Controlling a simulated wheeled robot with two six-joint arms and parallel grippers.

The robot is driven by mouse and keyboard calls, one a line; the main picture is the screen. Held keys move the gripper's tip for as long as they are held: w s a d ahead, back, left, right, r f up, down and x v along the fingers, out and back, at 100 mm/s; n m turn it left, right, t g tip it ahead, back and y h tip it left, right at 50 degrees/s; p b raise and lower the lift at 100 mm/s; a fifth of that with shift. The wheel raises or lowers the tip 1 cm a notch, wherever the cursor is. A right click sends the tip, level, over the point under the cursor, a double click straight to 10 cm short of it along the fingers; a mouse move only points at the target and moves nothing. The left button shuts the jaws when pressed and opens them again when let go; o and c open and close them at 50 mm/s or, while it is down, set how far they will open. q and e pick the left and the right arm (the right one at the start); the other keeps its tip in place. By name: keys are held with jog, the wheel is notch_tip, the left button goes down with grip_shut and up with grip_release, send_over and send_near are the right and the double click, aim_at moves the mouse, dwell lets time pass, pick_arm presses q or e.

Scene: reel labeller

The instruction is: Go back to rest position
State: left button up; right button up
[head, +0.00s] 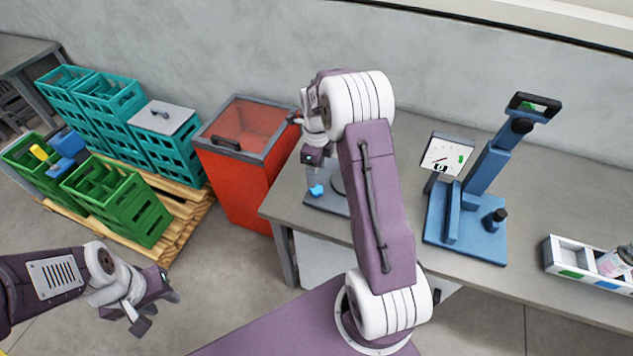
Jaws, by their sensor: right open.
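My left gripper (157,312) hangs over the floor at the lower left, in front of the pallet. Its two grey fingers are spread apart with nothing between them. My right arm rises from the bottom centre and reaches over the left end of the workbench (400,170). My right gripper (313,152) is at its far end, near the red bin and above a small grey base plate (325,203) with a blue piece (316,190). The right gripper is open; its fingers are small and partly hidden, and I see no object held in it.
A red bin (238,185) stands against the bench's left end. Teal crates (172,150) and green crates (125,210) stand on a wooden pallet (190,215).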

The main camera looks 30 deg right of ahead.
jog(key=shift+r, duration=0.8)
jog(key=s+a+r+n+t, duration=0.1)
jog(key=s+a+r+n, duration=0.45)
jog(key=a, duration=0.35)
jog(key=s+a+f+n, duration=0.1)
jog(key=s+f+n, duration=0.1)
jog(key=s+n, duration=0.4)
jog(key=s+a+f+n, duration=0.1)
jog(key=s+n, duration=0.6)
jog(key=n, duration=0.9)
jog(key=shift+a+f, duration=0.15)
jog(key=shift+f, duration=0.25)
